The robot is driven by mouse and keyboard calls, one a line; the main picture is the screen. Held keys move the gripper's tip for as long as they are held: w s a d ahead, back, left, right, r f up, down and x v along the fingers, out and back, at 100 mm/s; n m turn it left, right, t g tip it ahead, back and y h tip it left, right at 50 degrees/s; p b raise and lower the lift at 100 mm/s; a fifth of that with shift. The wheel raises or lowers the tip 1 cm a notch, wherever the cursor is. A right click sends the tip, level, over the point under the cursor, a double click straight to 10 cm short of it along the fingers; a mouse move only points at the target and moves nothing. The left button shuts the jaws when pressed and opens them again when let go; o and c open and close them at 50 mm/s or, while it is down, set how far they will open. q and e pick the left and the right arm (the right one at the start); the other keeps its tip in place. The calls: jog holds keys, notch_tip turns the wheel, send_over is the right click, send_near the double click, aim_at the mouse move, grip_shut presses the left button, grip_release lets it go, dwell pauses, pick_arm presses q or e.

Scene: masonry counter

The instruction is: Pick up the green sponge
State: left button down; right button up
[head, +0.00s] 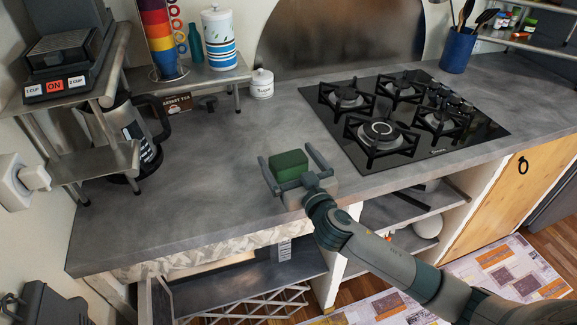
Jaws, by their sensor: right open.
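The green sponge (289,166) is a small dark green block near the front edge of the grey counter (220,190), left of the stove. My right gripper (288,158) comes in from the lower right. Its two fingers are spread wide, one on the left and one on the right of the sponge. The sponge sits between the fingers, with a visible gap on the right side. I cannot tell whether the left finger touches it, or how high the fingers are above the counter. My left gripper is not in view.
A gas stove (405,118) lies to the right. A coffee maker (131,140), a metal rack with stacked cups (158,35) and a white canister (218,38) stand at the left and back. A small white jar (262,84) is behind. The counter left of the sponge is clear.

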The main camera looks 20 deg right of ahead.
aim_at(290, 158)
jog(key=shift+c, duration=0.3)
jog(key=c, duration=1)
jog(key=shift+c, duration=0.2)
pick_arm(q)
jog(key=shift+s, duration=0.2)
pick_arm(e)
jog(key=shift+r, duration=0.2)
jog(key=shift+r+p, duration=0.3)
jog(key=shift+p, duration=0.15)
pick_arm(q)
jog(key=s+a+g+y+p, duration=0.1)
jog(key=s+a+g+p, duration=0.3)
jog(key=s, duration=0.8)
pick_arm(e)
jog(key=r, duration=0.4)
jog(key=shift+d+b, duration=0.25)
jog(key=shift+b, duration=0.05)
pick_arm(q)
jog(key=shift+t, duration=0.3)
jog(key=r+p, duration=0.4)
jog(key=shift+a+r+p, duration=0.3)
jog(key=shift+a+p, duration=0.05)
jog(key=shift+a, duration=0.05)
pick_arm(e)
jog(key=s+d+r, duration=0.1)
jog(key=d+r, duration=0.5)
jog(key=d, duration=0.5)
jog(key=shift+s, duration=0.25)
